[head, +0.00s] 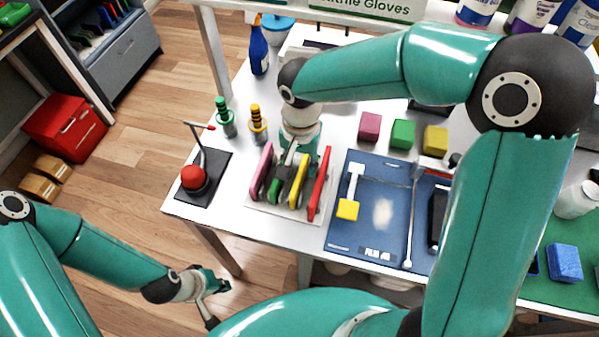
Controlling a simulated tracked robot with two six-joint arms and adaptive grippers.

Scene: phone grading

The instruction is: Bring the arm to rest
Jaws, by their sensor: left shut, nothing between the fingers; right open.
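My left gripper (214,296) hangs low at the bottom left, off the table's front edge and over the floor. It is shut and holds nothing. My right arm reaches in from the right and bends over the table. My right gripper (294,164) points down at a rack (290,208) of upright pink, green, yellow and red slabs. It is open among or just above the slabs. Its wrist and the slabs partly hide the fingertips, so I cannot tell whether they touch anything.
A blue mat (350,232) with a yellow-ended tool lies right of the rack. A red button stand (194,178) is at the table's left corner. Pink (370,126), green (403,134) and yellow (435,139) blocks stand behind the mat. A blue spray bottle (259,50) stands at the back.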

